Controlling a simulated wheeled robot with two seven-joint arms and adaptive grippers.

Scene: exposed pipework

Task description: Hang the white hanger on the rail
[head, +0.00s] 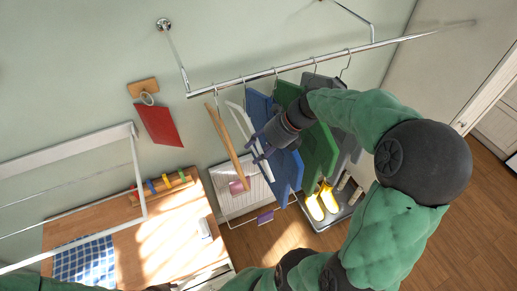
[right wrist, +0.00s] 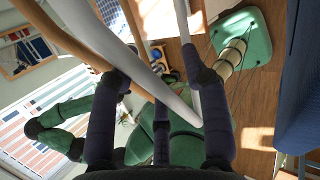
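The white hanger (head: 241,122) is a pale bar among the hanging things, between a wooden hanger (head: 228,140) and a blue panel (head: 284,165). The chrome rail (head: 300,64) runs above them. Whether the white hanger's hook sits on the rail is hard to tell. My right gripper (head: 259,147) reaches in from the right, at the white hanger's lower part. In the right wrist view its fingers (right wrist: 160,85) stand apart, with the white hanger's bars (right wrist: 140,65) passing between and in front of them. My left gripper does not show clearly.
Green (head: 321,150) and grey panels hang right of the blue one. Yellow boots (head: 322,202) stand on a tray below. A red panel (head: 160,124) hangs on the wall at left. A wooden bench (head: 125,262) with a checked cloth is at lower left.

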